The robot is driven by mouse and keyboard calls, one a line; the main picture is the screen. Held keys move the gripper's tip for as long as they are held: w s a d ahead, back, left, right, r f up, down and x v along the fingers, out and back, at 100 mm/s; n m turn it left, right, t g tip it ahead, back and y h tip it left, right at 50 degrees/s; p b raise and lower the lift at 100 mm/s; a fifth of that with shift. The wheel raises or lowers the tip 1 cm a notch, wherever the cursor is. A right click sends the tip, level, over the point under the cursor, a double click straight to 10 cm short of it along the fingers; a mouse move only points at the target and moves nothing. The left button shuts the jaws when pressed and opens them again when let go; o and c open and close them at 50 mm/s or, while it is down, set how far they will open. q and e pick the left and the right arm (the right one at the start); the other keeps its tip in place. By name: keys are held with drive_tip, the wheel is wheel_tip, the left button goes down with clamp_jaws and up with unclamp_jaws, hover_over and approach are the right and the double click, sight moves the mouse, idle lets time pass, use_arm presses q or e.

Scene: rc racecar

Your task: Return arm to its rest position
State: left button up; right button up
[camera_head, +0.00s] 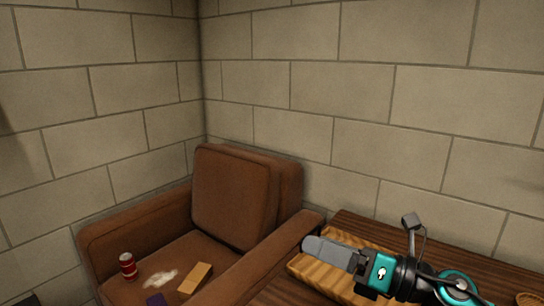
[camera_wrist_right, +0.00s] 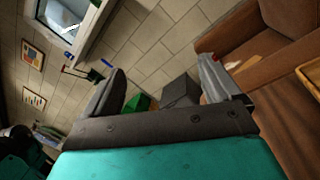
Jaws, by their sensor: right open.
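My right gripper (camera_head: 308,246) reaches in from the right in the head view, teal and black with grey fingers. It points left, over a yellow-brown ribbed tray (camera_head: 299,264) on the dark wooden table (camera_head: 352,222). In the right wrist view its two fingers stand well apart, and the gripper (camera_wrist_right: 160,80) is open with nothing between the fingers. My left gripper is in neither view.
A brown armchair (camera_head: 232,200) fills the corner. On its seat are a red can (camera_head: 127,266), a tan block (camera_head: 195,278) and a pale patch. Block walls stand behind. The wrist view shows a window (camera_wrist_right: 66,14), a grey box (camera_wrist_right: 181,91) and a green object (camera_wrist_right: 141,102).

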drive_tip(key=d+m+t+h, duration=0.7)
drive_tip(key=m+t+h, duration=0.3)
drive_tip(key=m, duration=1.1)
drive_tip(key=s+d+f+m+g+h, duration=0.45)
drive_tip(key=d+f+m+h, duration=0.2)
drive_tip(key=f+m, duration=0.4)
drive_tip(key=s+a+f+m+g, duration=0.1)
drive_tip(key=s+f+m+g, duration=0.4)
drive_tip(key=s, duration=0.5)
drive_tip(key=s+a+f+m+g, duration=0.1)
drive_tip(key=s+f+m+g, duration=0.2)
drive_tip(key=s+f+g, duration=0.6)
drive_tip(key=w+a+f+n+t+y, duration=0.1)
drive_tip(key=w+a+f+t+y, duration=0.2)
drive_tip(key=w+a+t, duration=0.5)
use_arm(q)
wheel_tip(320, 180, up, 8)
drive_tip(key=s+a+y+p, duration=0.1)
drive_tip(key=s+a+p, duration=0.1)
drive_tip(key=p, duration=1)
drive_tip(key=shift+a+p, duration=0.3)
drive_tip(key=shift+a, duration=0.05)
use_arm(e)
drive_tip(key=s+d+r+t, duration=0.1)
drive_tip(key=s+d+r, duration=0.1)
drive_tip(key=d+r, duration=0.3)
wheel_tip(320, 180, up, 4)
drive_tip(key=shift+f+t+h, duration=0.1)
drive_tip(key=shift+t+h, duration=0.25)
drive_tip(key=shift+h, duration=0.1)
